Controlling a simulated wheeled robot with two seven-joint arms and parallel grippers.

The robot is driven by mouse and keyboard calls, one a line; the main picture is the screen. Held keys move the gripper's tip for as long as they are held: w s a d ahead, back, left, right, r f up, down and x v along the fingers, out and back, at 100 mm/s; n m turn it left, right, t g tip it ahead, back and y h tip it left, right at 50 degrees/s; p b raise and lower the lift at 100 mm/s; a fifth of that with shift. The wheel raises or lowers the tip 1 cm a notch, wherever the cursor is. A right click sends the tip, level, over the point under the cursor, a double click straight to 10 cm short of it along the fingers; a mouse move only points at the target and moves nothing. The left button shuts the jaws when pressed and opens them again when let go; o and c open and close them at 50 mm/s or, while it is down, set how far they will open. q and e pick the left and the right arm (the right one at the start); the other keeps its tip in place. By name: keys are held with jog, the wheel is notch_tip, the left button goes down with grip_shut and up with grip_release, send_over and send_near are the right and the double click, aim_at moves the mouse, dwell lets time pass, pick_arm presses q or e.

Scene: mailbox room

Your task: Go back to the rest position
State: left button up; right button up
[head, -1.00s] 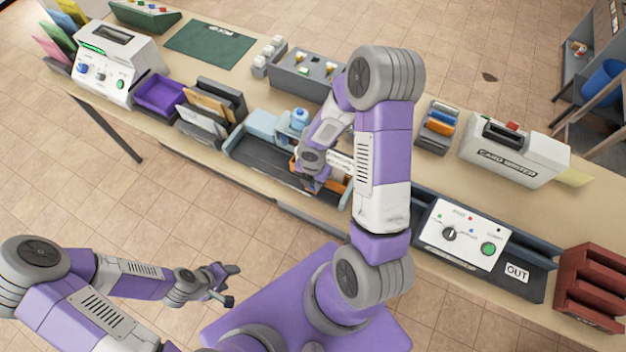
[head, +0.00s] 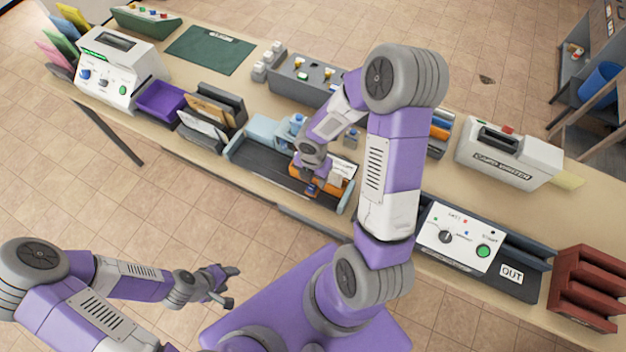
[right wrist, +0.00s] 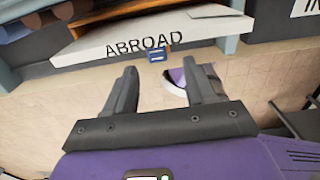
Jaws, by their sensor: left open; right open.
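My left gripper (head: 228,286) is open and empty, low over the floor in front of the table, at the left of my base in the head view. My right gripper (right wrist: 165,85) is open in the right wrist view, with nothing between its fingers. In the head view the right arm reaches over the table, and its hand is at the dark tray (head: 262,177), by an orange piece (head: 325,183) there. The right wrist view shows a white label reading ABROAD (right wrist: 145,40) just beyond the fingertips, with a small blue item (right wrist: 158,57) at its lower edge.
The long table holds a white console (head: 462,238) with an OUT tray, a red rack (head: 588,290), a card writer (head: 508,155), a purple bin (head: 162,97) and a green mat (head: 210,50). Open floor lies in front of the table at left.

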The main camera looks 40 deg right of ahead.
jog(key=shift+r, duration=0.75)
pick_arm(q)
jog(key=shift+r, duration=0.2)
notch_tip(320, 180, down, 12)
jog(key=b, duration=1.1)
jog(key=shift+r, duration=0.15)
pick_arm(e)
jog(key=s+a+f+m+y, duration=0.2)
jog(key=a+f+m, duration=0.6)
jog(key=f+m, duration=0.4)
jog(key=s+a+f+m+y, duration=0.2)
jog(key=s+a+f+m, duration=0.3)
jog(key=a+f+m, duration=0.3)
notch_tip(320, 180, down, 4)
jog(key=m, duration=0.6)
jog(key=shift+s+a+t, duration=0.25)
jog(key=shift+a+t, duration=0.05)
jog(key=shift+a, duration=0.1)
pick_arm(q)
jog(key=shift+b, duration=0.3)
jog(key=shift+c, duration=0.4)
pick_arm(e)
jog(key=shift+c, duration=0.4)
